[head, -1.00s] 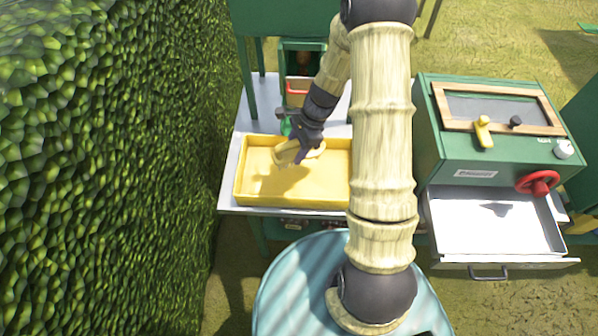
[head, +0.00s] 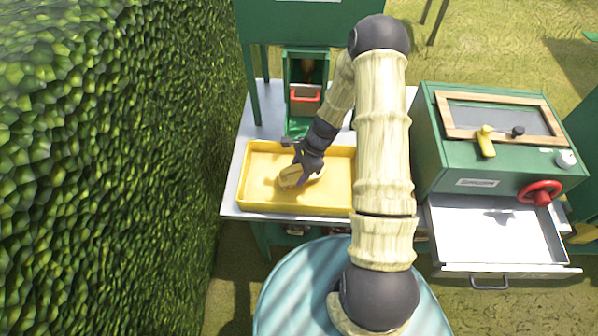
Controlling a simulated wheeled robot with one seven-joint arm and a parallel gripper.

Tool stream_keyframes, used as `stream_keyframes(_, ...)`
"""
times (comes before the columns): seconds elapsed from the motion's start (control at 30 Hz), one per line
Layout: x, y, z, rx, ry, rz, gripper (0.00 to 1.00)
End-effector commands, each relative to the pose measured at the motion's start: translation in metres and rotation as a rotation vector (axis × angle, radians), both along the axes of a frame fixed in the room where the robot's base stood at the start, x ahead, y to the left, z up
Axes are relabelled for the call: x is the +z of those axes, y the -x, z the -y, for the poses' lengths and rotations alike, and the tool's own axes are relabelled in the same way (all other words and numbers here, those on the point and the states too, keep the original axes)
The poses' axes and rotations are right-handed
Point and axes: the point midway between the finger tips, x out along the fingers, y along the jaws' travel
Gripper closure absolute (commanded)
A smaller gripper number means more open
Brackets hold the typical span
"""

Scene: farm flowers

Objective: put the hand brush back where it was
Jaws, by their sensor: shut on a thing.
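The hand brush (head: 290,181) is a pale yellow-tan thing, low inside a shallow yellow tray (head: 246,177). My gripper (head: 299,175) is shut on it from above, inside the tray's walls. The gripper hides part of the brush. I cannot tell whether the brush touches the tray floor.
The tray stands on a grey table (head: 235,196) beside a hedge (head: 110,170). At right is a green machine (head: 480,165) with a red wheel (head: 540,193) and an open white drawer (head: 493,234).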

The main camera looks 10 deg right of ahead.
Motion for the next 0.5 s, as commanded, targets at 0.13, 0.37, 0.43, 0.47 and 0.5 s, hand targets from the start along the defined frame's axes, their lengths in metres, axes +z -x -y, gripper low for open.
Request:
stream_keyframes(0.13,-0.0095,-0.0003,0.0,0.0,0.0,0.001,0.74)
stream_keyframes(0.37,-0.0099,-0.0004,0.0001,-0.001,0.0,0.002,0.74)
stream_keyframes(0.43,-0.0121,-0.0003,0.0,-0.001,0.0,0.002,0.74)
stream_keyframes(0.47,-0.013,-0.0004,0.0001,-0.001,0.0,0.002,0.74)
stream_keyframes(0.5,-0.0126,-0.0003,0.0002,-0.001,0.0,0.002,0.46)
